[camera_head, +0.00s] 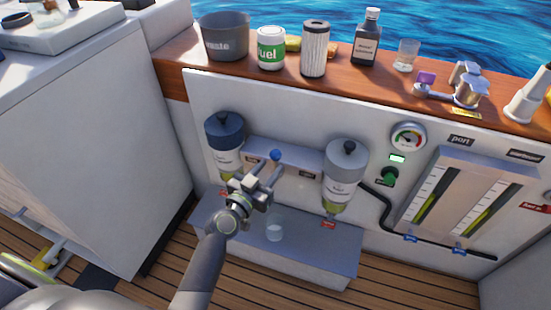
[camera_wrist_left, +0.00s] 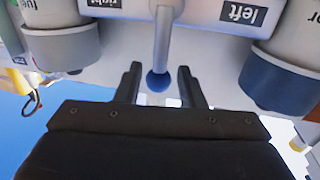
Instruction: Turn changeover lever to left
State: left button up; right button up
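The changeover lever is a thin metal rod with a blue ball knob (camera_head: 275,155), on a grey panel (camera_head: 285,152) between two filter housings. In the left wrist view, the rod (camera_wrist_left: 162,40) points from the panel toward my gripper, and the panel bears a "left" label (camera_wrist_left: 242,13) and a "right" label (camera_wrist_left: 105,3), both upside down. My left gripper (camera_head: 267,171) is open at the lever. In the wrist view its fingers stand on either side of the blue ball (camera_wrist_left: 158,83), with a gap on both sides. My right gripper is not in view.
The left filter housing (camera_head: 225,140) and right filter housing (camera_head: 345,170) flank the lever closely. A clear cup (camera_head: 275,228) stands on the grey ledge (camera_head: 325,255) below. A gauge (camera_head: 408,137) and level-tube panel (camera_head: 465,205) are to the right. Bottles and containers line the wooden shelf (camera_head: 385,85).

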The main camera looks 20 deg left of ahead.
aim_at(274, 163)
pick_arm(q)
jog(key=shift+x, duration=2.15)
grip_shut()
